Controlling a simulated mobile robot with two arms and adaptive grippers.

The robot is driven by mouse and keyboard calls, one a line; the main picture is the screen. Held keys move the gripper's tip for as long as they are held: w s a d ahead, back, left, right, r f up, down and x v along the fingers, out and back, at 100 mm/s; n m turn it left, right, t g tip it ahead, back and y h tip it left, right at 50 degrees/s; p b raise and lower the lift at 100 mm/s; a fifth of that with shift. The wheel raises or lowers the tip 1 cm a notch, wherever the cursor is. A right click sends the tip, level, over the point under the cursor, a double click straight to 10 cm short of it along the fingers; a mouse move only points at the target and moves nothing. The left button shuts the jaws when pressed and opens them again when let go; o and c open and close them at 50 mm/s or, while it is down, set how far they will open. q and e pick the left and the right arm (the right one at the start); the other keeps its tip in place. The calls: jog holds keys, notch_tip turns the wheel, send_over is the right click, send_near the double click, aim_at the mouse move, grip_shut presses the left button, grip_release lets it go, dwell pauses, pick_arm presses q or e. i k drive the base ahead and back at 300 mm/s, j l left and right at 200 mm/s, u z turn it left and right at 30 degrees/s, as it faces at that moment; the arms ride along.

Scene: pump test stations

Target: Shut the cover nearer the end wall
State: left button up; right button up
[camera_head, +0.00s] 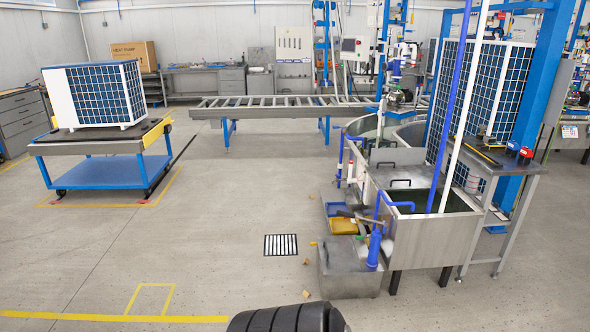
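A steel tank (420,238) stands right of centre. Two grey covers with dark handles show on its top, a farther cover (405,156) and a nearer cover (412,175). I cannot tell for sure whether either one lies fully shut. The front part of the tank has an open top with a dark inside (452,201). White and blue pipes rise in front of the tank's top and partly hide it. The white end wall (215,48) is at the back of the room. Neither of my grippers is in view.
A blue cart (98,174) with a heat pump unit (98,94) stands left. A roller conveyor (285,107) crosses behind. A low steel box (345,278), blue pipes and trays (343,226) crowd the tank's left side. The floor left of a drain grate (281,245) is clear.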

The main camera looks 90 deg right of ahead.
aim_at(387, 179)
jog(key=z, duration=3.6)
jog(key=i+j+z, duration=0.2)
jog(key=i, duration=1.4)
